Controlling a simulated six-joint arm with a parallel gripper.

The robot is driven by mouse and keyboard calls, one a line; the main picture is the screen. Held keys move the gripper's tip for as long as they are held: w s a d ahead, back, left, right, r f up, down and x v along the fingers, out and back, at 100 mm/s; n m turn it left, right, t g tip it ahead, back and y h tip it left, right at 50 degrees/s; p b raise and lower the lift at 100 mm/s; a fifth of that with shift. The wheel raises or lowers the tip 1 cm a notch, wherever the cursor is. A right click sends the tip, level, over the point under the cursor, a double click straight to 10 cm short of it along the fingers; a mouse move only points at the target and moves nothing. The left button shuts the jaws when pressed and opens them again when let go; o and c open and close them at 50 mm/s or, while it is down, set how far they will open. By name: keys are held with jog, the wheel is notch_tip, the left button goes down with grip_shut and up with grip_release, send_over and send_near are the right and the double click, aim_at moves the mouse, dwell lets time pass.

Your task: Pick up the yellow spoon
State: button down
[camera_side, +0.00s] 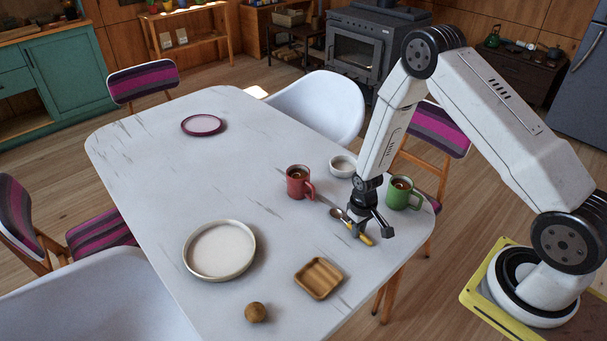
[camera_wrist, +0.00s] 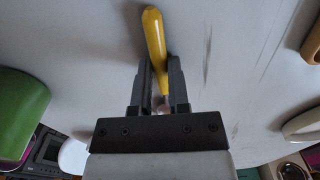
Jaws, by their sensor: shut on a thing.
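The yellow spoon has a yellow handle (camera_side: 366,239) and a metal bowl (camera_side: 337,213); it is near the right end of the white table. My gripper (camera_side: 371,229) points down over the spoon, with its fingers around it. In the wrist view the yellow handle (camera_wrist: 153,36) sticks out beyond the fingers, and my gripper (camera_wrist: 162,78) is shut on the spoon near the handle's lower end. The bowl is hidden in the wrist view. The spoon is at or very close to the tabletop; I cannot tell if it touches.
A green mug (camera_side: 402,196) stands close right of my gripper, a red mug (camera_side: 297,184) to the left and a small white bowl (camera_side: 343,166) behind. A square wooden dish (camera_side: 318,279), large plate (camera_side: 219,250), brown ball (camera_side: 256,312) and purple-rimmed plate (camera_side: 202,125) are farther off. The table's middle (camera_side: 200,180) is clear.

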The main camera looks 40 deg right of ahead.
jog(key=shift+r, duration=0.15)
jog(key=shift+w+r, duration=0.1)
jog(key=shift+r, duration=0.7)
jog(key=s+a+r, duration=0.2)
jog(key=s+r, duration=0.9)
jog(key=s, duration=0.3)
jog(key=shift+w, duration=0.1)
